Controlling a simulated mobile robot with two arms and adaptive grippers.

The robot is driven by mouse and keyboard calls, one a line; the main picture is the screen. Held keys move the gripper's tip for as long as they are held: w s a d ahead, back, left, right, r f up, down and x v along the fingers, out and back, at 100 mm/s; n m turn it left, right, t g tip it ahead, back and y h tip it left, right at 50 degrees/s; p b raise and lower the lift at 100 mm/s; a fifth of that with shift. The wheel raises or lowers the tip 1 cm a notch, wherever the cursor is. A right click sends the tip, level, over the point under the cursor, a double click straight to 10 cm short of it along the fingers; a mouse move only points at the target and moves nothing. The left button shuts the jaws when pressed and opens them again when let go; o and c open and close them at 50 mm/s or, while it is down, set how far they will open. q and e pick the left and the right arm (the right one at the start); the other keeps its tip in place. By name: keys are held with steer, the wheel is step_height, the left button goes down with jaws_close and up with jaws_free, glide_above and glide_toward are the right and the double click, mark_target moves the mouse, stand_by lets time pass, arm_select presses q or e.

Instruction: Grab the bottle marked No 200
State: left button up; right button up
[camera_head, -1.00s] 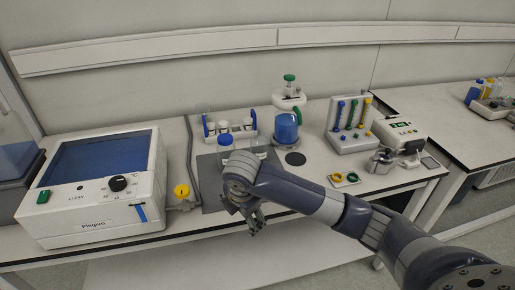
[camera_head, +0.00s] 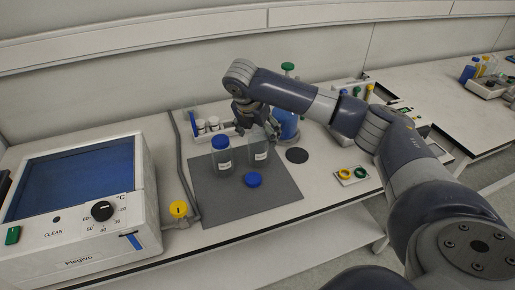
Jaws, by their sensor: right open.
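Two clear bottles with small white labels stand upright on the dark grey mat (camera_head: 278,190). The left bottle (camera_head: 222,157) wears a blue cap. The right bottle (camera_head: 258,153) has no blue cap showing, and its top is partly hidden by my right gripper. The label print is too small to read, so I cannot tell which is No 200. A loose blue cap (camera_head: 253,180) lies on the mat in front of them. My right gripper (camera_head: 256,130) is open and points down at the top of the right bottle; I cannot tell whether it touches. My left gripper is not in view.
A white bath unit (camera_head: 85,205) fills the left, with a yellow knob (camera_head: 179,209) beside it. Behind the bottles are a rack of white-capped vials (camera_head: 207,125) and a blue-filled vessel (camera_head: 287,125). A small tray with coloured rings (camera_head: 352,175) is at right.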

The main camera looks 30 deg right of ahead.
steer(key=shift+w+f, duration=0.15)
steer(key=shift+f, duration=0.2)
steer(key=x, duration=0.4)
steer(key=shift+w+f, duration=0.15)
steer(key=shift+w, duration=0.05)
steer(key=shift+w+d+f, duration=0.1)
steer(key=shift+d+f, duration=0.05)
steer(key=shift+f, duration=0.1)
steer(key=shift+c, duration=1.1)
steer(key=c, duration=0.9)
steer(key=shift+c, duration=0.8)
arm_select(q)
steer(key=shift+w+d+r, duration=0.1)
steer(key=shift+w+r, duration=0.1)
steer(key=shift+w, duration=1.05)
arm_select(e)
steer(key=shift+r, duration=0.1)
